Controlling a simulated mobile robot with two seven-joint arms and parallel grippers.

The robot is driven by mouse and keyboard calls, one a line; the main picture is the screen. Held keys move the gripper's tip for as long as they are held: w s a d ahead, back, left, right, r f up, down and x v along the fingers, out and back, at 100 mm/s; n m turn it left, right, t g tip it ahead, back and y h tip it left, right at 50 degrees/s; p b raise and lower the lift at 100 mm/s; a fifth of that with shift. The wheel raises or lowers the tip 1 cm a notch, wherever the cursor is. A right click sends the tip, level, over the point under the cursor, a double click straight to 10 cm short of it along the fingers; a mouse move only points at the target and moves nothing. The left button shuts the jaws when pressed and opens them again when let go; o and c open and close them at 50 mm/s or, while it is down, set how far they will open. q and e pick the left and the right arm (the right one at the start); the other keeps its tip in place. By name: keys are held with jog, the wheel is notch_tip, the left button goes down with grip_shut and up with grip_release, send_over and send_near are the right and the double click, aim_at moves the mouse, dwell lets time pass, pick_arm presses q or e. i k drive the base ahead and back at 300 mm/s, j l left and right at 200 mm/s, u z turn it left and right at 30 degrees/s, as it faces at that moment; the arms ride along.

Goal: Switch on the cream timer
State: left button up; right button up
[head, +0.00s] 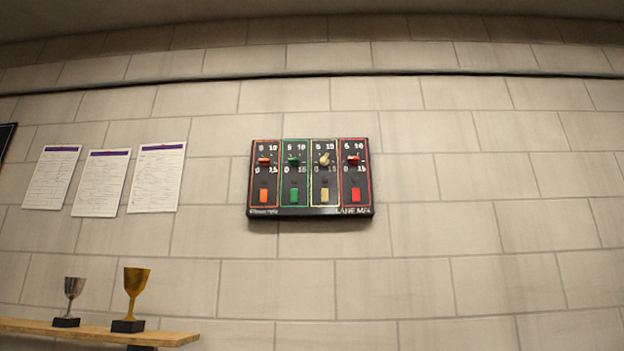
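A black timer panel (311,211) hangs on the block wall, slightly right of the middle in the head view. It has several columns, outlined in orange, green, cream and red. The cream timer (324,175) is the third column from the left. Its cream knob (324,159) sits between dial numbers, and its pointer looks turned differently from the other knobs. Below it is a cream rectangular switch (325,195); whether it is on or off is too small to tell. Neither of my grippers is in view.
Orange (263,195), green (294,195) and red (356,195) switches flank the cream one closely. Three paper sheets (101,182) hang at the left. A wooden shelf (175,338) with a silver cup (73,288) and a gold cup (136,283) is at lower left. The wall right of the panel is bare.

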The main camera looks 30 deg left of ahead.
aim_at(325, 191)
jog(key=i+j+z, duration=0.85)
jog(key=j, duration=0.35)
